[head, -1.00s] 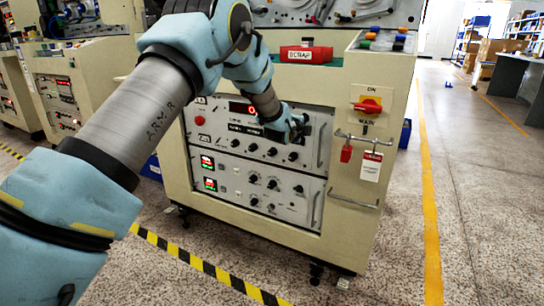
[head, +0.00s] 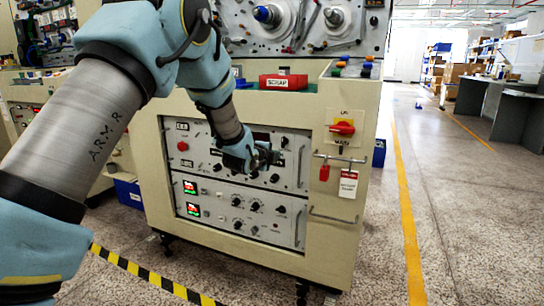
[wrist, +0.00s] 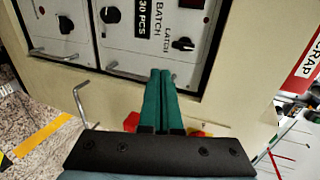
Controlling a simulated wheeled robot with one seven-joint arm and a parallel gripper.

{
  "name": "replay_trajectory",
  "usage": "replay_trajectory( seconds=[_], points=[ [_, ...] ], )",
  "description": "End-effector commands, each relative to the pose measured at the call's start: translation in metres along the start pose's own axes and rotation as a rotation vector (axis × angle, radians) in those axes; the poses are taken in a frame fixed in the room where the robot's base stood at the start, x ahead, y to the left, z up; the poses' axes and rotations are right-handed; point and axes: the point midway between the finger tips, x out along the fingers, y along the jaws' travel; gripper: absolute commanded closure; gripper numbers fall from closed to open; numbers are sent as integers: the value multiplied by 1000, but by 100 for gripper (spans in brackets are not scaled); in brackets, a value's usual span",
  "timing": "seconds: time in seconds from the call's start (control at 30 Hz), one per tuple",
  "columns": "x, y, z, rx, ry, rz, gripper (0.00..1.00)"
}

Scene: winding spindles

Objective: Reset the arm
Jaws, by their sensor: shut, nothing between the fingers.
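My arm reaches in from the left in the head view, in front of the cream winding machine (head: 340,105). My gripper (head: 268,158) is in front of the machine's upper control panel (head: 285,180) and covers part of it. In the wrist view my gripper (wrist: 160,73) shows two green fingers pressed together, with nothing between them. The fingertips overlap the panel's lower edge in that view, near a knob (wrist: 183,44). I cannot tell whether they touch the panel.
A red SCRAP bin (head: 283,82) sits on the machine's ledge. A red main switch (head: 342,128), hanging tags (head: 348,184) and metal handles (head: 333,216) are on the right side. Spindles (head: 268,15) stand above. Open floor (head: 460,220) lies to the right.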

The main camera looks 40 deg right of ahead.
Motion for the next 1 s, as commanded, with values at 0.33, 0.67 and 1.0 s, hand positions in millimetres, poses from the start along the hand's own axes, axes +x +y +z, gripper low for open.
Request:
replay_trajectory(
  seconds=[0.33, 0.67, 1.0],
  points=[
    [-25, 0, 0, 0, 0, 0, 100],
    [-58, 14, 64, -183, -116, 90, 100],
    [-233, 94, 213, -926, -586, 321, 100]
  ],
)
